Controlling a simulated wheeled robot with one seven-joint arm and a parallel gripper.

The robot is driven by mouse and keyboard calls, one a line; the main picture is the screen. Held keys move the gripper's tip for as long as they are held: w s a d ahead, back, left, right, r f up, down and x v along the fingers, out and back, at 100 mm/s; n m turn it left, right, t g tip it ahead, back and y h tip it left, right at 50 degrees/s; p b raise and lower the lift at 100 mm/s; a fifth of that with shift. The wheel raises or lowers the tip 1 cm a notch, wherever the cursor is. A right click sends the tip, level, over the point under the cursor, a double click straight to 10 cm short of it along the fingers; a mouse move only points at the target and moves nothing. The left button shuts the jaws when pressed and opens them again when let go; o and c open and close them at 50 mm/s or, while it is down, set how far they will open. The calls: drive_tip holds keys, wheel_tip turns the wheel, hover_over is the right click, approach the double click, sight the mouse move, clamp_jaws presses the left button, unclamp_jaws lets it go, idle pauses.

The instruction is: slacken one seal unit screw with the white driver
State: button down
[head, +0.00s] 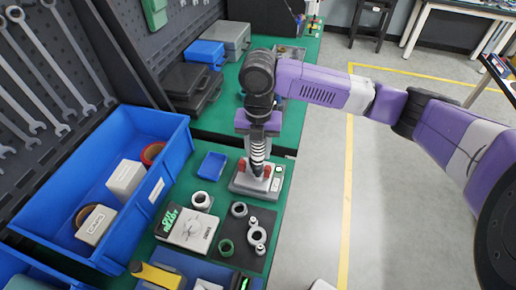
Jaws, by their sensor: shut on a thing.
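My gripper (257,143) points straight down over the green bench. It is shut on the white driver (257,168), which is mostly hidden by the gripper; only a pale lower part shows below the dark-and-light banded section. The seal unit (244,185) is a grey block with red parts on top, right under the gripper. The driver's lower end is at or just above the middle of the unit; I cannot tell whether it touches a screw. The screws are too small or hidden to make out.
A blue bin (172,165) with boxes and tape rolls stands at left. A small blue tray (212,166) lies beside the unit. A white tester (190,230), several rings and a dark mat (258,213) lie in front.

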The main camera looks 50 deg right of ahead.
drive_tip(key=shift+f+b, duration=0.65)
drive_tip(key=shift+f, duration=0.2)
idle(1.0)
drive_tip(key=shift+r, duration=0.1)
idle(0.5)
drive_tip(key=shift+r+p, duration=2.75)
drive_tip(key=shift+r, duration=0.85)
